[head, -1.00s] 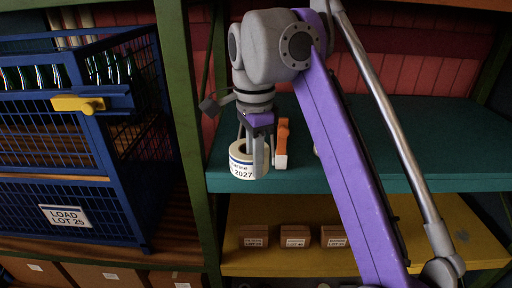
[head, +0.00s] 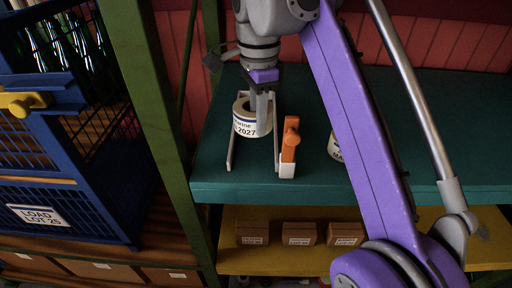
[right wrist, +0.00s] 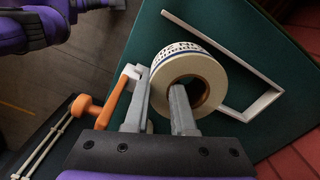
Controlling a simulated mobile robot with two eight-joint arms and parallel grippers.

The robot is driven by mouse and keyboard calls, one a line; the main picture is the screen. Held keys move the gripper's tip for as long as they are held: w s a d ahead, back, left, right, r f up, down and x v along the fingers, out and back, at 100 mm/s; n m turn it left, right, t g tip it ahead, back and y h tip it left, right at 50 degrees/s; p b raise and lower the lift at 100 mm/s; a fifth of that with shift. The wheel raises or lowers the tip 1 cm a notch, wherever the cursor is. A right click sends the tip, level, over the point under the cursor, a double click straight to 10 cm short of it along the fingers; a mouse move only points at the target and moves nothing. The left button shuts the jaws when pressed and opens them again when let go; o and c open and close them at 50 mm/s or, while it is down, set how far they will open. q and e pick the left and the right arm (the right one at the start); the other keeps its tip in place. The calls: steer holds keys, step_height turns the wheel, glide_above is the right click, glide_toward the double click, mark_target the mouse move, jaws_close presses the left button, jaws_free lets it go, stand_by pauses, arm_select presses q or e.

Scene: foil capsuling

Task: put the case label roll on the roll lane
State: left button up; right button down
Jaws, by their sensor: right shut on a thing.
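The case label roll (head: 246,122) is white with a blue stripe and print reading 2027. My right gripper (head: 262,108) is shut on its wall; in the right wrist view one finger of the gripper (right wrist: 158,112) is in the core of the roll (right wrist: 208,71) and the other is outside. The roll lane (head: 231,153) is a pale U-shaped rail on the teal shelf, with an orange lever (head: 290,140) at its right front. The roll appears between the lane's sides; I cannot tell whether it touches the shelf. The lane's rail also shows in the right wrist view (right wrist: 262,104). My left gripper is out of view.
A second white roll (head: 335,148) stands on the teal shelf (head: 440,125), partly hidden by my right arm. A green post (head: 150,110) and a blue crate of bottles (head: 75,200) are at left. Small brown boxes (head: 299,234) sit on the yellow shelf below.

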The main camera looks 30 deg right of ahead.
mark_target(258, 163)
steer(key=f, duration=0.2)
steer(key=f+b, duration=0.1)
steer(key=f, duration=0.1)
steer(key=shift+s+a, duration=0.15)
steer(key=shift+s, duration=0.15)
steer(key=shift+w+f+b, duration=0.1)
steer(key=shift+f+b, duration=0.3)
steer(key=shift+f, duration=1.75)
steer(key=shift+f, duration=0.2)
steer(key=c, duration=0.8)
jaws_free()
steer(key=shift+o, duration=0.2)
steer(key=shift+r+p, duration=0.95)
steer(key=shift+r, duration=3.05)
